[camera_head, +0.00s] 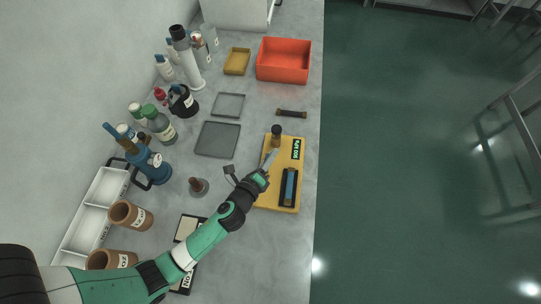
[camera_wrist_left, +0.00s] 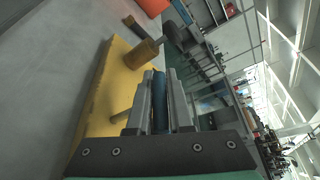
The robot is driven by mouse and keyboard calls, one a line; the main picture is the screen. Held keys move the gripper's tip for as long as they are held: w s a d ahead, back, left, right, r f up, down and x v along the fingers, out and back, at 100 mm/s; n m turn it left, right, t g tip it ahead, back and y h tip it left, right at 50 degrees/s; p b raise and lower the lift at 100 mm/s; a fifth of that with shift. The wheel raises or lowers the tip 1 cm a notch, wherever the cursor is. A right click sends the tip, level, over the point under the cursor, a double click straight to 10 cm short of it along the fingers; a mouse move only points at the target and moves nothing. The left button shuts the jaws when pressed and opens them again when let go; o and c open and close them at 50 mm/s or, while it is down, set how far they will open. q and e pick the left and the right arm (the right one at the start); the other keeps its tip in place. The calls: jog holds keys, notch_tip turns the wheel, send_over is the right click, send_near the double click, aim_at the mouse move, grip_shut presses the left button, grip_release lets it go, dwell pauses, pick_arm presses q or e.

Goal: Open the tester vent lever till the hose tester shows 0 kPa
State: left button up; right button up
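The hose tester is a yellow board (camera_head: 268,201) near the bench's right edge. Its dark display (camera_head: 298,149) shows small rotated green text, perhaps 300 kPa. A brown, dark-topped cylinder (camera_head: 276,138) stands at its far end; it also shows in the left wrist view (camera_wrist_left: 142,53). A blue bar in a black frame (camera_head: 289,187) lies on the near right part. I cannot tell which part is the vent lever. My left gripper (camera_head: 272,158) is over the board, left of the blue bar. In the left wrist view its fingers (camera_wrist_left: 155,102) are apart, with blue visible between them; no grip shows.
An orange bin (camera_head: 283,61) and a mustard tray (camera_head: 237,61) stand at the back. A small dark bar (camera_head: 291,113) lies beyond the tester. Grey trays (camera_head: 218,140) lie left, with bottles (camera_head: 159,124) along the wall. The bench drops off right of the tester.

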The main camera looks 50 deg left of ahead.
pick_arm(q)
grip_shut()
jog(key=shift+r, duration=0.1)
dwell(1.2)
jog(key=shift+w+d+m+p, duration=0.2)
jog(key=shift+d+m+p, duration=0.15)
jog(key=shift+p, duration=0.3)
jog(key=shift+w+d+m+g+p, duration=0.4)
jog(key=shift+m+g+p, duration=0.2)
jog(key=shift+m+p, duration=0.25)
jog(key=shift+w+d+f+m+g+y+p, duration=0.4)
jog(key=shift+f+m+y+p, duration=0.1)
jog(key=shift+m+p, duration=0.15)
jog(key=shift+w+d+f+m+g, duration=0.2)
jog(key=shift+d+f+m+g, duration=0.2)
jog(key=shift+m, duration=0.25)
jog(key=shift+f, duration=0.1)
